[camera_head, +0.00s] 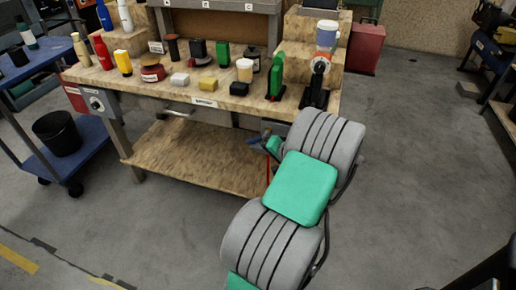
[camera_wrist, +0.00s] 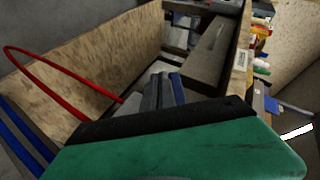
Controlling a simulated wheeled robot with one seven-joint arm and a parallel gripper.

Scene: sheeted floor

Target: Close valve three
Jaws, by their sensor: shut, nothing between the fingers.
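No valve marked three can be made out in either view. My gripper (camera_head: 262,139) is at the front right edge of the workbench (camera_head: 170,165), low beside the bench top and partly hidden by my arm. In the wrist view my gripper's fingers (camera_wrist: 166,88) are together, with nothing seen between them. They point toward a long grey-brown bar or drawer-like part (camera_wrist: 213,50) under the bench edge. A grey box with a round dial or knob (camera_head: 96,102) is on the bench's left front corner; whether it is a valve I cannot tell.
A blue cart (camera_head: 62,155) with a black bin (camera_head: 57,132) stands left. A red bin (camera_head: 366,48) stands behind.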

